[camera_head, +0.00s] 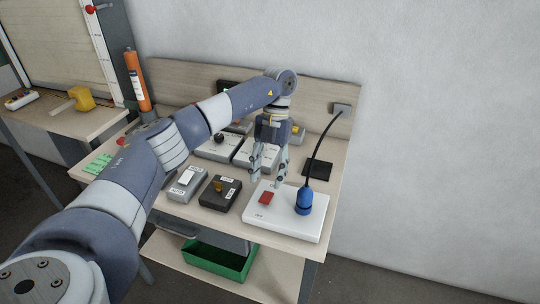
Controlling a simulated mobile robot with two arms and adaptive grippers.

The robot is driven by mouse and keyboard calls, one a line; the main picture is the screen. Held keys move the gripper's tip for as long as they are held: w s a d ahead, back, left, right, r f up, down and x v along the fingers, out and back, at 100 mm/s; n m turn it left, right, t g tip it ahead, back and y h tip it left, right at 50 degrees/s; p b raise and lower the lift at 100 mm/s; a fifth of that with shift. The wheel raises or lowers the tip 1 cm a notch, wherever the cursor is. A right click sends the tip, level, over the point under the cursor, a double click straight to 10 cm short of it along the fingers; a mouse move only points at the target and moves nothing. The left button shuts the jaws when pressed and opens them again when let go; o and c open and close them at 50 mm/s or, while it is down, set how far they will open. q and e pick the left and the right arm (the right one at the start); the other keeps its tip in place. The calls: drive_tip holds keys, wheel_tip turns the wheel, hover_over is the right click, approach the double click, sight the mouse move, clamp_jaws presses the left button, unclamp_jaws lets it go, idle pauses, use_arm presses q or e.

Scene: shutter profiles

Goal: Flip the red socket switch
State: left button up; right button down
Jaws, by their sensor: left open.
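The red socket switch (266,198) sits on the left part of a white socket box (285,224) on the table. A blue plug (304,202) with a black cable stands in the same box, right of the switch. My left gripper (266,184) is open and points down, just behind and above the switch, with its fingers apart. Nothing shows between the fingers. I cannot tell whether a fingertip touches the box. My right gripper is not in view.
The cable (323,140) rises to a wall outlet (341,109). A black pad (318,169) lies behind. A green bin (220,260) is below.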

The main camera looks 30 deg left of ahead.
use_arm(q)
drive_tip(key=v, duration=0.6)
drive_tip(key=shift+r, duration=0.25)
drive_tip(key=shift+f, duration=0.1)
idle(0.3)
